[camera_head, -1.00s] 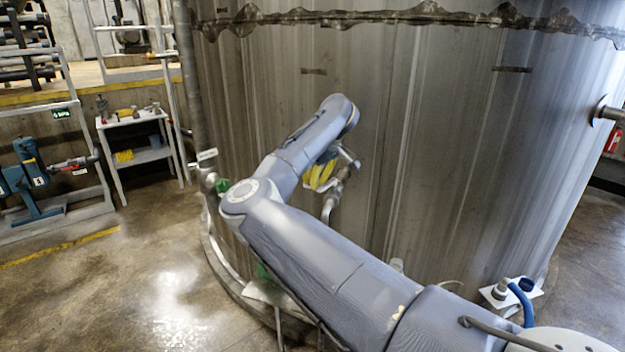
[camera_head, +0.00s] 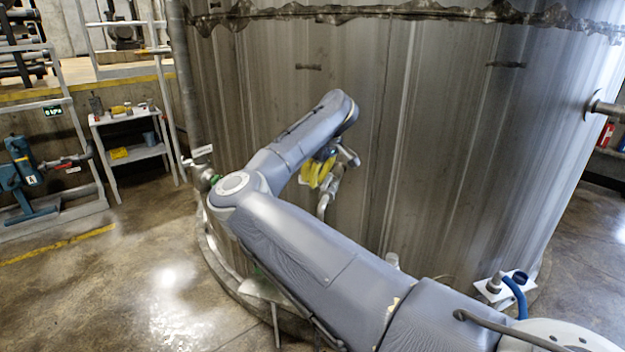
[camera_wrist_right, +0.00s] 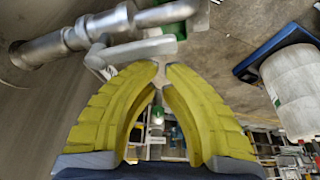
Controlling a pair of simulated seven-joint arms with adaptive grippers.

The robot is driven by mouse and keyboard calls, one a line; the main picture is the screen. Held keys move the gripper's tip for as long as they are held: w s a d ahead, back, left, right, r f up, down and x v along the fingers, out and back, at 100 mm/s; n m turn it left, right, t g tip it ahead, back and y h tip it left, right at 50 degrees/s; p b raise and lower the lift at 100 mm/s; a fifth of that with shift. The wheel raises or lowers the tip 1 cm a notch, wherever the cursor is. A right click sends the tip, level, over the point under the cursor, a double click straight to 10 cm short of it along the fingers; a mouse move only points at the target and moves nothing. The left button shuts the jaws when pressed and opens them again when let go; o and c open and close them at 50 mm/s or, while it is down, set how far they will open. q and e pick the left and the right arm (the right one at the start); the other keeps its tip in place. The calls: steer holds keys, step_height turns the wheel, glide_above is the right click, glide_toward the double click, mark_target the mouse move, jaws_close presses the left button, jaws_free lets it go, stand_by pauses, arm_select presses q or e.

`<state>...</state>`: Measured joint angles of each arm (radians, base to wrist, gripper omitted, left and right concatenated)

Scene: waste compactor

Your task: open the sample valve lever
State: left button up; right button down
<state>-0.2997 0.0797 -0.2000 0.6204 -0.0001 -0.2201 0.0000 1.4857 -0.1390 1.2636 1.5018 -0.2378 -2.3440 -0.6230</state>
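In the head view my right gripper (camera_head: 319,172) has yellow fingers and is beside the tank wall, partly hidden under my right forearm. Silver valve pipework (camera_head: 327,200) shows just beside and below it. In the right wrist view the yellow fingertips (camera_wrist_right: 161,71) nearly meet, with a narrow gap. A silver valve pipe (camera_wrist_right: 62,45) comes in from the left, and a grey lever-like part (camera_wrist_right: 128,50) lies right at the fingertips. I cannot tell whether the fingers grip it. A green piece (camera_wrist_right: 168,13) is above. My left gripper is not in view.
The big steel tank (camera_head: 420,130) fills the middle and right. A small bracket with a blue hose (camera_head: 516,297) is at the lower right. A white shelf stand (camera_head: 135,153) and blue equipment (camera_head: 22,172) are at the left. Wet floor (camera_head: 140,290) is open at the lower left.

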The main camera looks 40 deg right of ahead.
steer(key=shift+s+d+f, duration=0.1)
steer(key=shift+s+f, duration=0.05)
steer(key=shift+s, duration=0.05)
